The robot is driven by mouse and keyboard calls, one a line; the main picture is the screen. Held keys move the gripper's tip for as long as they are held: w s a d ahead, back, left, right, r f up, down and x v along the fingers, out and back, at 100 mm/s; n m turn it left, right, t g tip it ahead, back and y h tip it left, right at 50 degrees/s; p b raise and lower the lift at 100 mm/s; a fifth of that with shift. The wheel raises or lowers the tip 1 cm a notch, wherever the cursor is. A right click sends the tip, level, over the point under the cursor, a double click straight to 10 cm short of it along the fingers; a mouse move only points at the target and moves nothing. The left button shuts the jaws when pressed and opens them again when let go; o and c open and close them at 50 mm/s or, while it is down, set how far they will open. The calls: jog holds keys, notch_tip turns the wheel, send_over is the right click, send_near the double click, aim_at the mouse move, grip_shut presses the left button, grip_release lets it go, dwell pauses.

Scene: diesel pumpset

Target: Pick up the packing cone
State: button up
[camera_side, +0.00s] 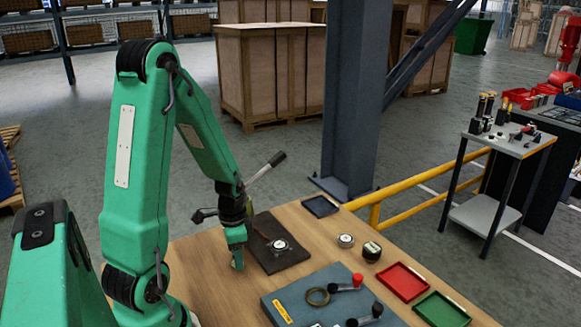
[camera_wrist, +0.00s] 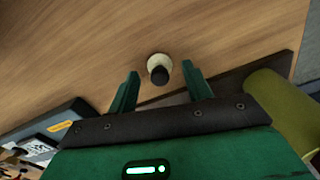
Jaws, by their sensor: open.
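A small upright piece with a cream round base and a black top, which looks like the packing cone (camera_wrist: 159,66), stands on the wooden table in the wrist view. It lies about level with my fingertips, roughly midway between them. My gripper (camera_wrist: 160,72) is open, with a green finger on each side and nothing clamped. In the side view my gripper (camera_side: 237,265) points down close to the table, left of the dark plate (camera_side: 262,262). I cannot pick out the cone there; my gripper may hide it.
A lever handle (camera_side: 266,168) rises by the dark plate. Red (camera_side: 403,282), green (camera_side: 441,309) and dark trays (camera_side: 320,206) line the right. An olive cylinder (camera_wrist: 280,103) is right of my gripper.

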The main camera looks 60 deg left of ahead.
jog(key=shift+f, duration=0.5)
jog(key=c, duration=1.1)
